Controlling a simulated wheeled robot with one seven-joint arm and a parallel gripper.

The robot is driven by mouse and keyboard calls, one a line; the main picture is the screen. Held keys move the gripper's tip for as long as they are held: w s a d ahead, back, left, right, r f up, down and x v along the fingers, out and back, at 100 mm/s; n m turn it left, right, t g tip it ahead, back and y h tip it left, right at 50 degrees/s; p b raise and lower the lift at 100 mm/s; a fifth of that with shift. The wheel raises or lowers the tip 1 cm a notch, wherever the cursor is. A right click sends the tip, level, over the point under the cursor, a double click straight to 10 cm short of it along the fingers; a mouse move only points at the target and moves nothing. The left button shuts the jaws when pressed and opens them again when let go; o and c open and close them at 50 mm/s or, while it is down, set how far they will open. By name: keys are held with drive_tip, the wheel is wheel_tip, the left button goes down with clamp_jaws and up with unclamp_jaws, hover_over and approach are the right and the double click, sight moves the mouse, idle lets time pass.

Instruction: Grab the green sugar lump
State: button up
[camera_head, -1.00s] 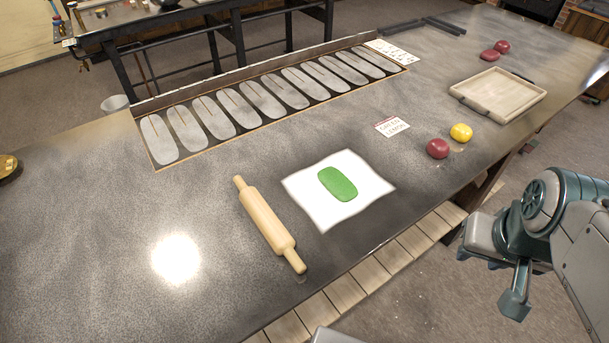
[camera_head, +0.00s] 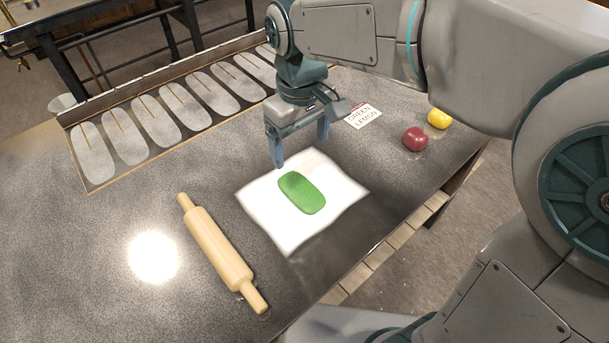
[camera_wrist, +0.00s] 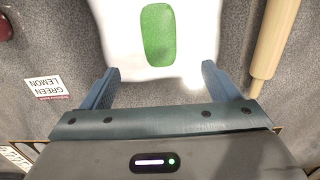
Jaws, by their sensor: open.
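The green sugar lump (camera_head: 302,192) is a flat oblong slab lying on a white sheet (camera_head: 268,222) on the grey table. In the wrist view the green lump (camera_wrist: 158,34) lies ahead of the fingertips, at the top middle, with clear white around it. My gripper (camera_head: 300,150) points down above the far edge of the sheet, apart from the lump. Its two blue fingers are spread and nothing is between them. In the wrist view my gripper (camera_wrist: 160,72) shows the same open gap.
A wooden rolling pin (camera_head: 218,246) lies left of the sheet. A label card (camera_head: 363,116), a dark red lump (camera_head: 415,139) and a yellow lump (camera_head: 439,118) are at the right. A tray of grey oval plates (camera_head: 168,115) lies at the back. The left of the table is clear.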

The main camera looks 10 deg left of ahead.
hover_over(301, 190)
drive_tip(key=f, duration=0.8)
drive_tip(key=shift+s+f, duration=0.15)
drive_tip(key=shift+s, duration=0.05)
drive_tip(key=f, duration=0.4)
drive_tip(key=shift+w+f+p, duration=0.2)
drive_tip(key=shift+f+p, duration=0.2)
drive_tip(key=c, duration=1.1)
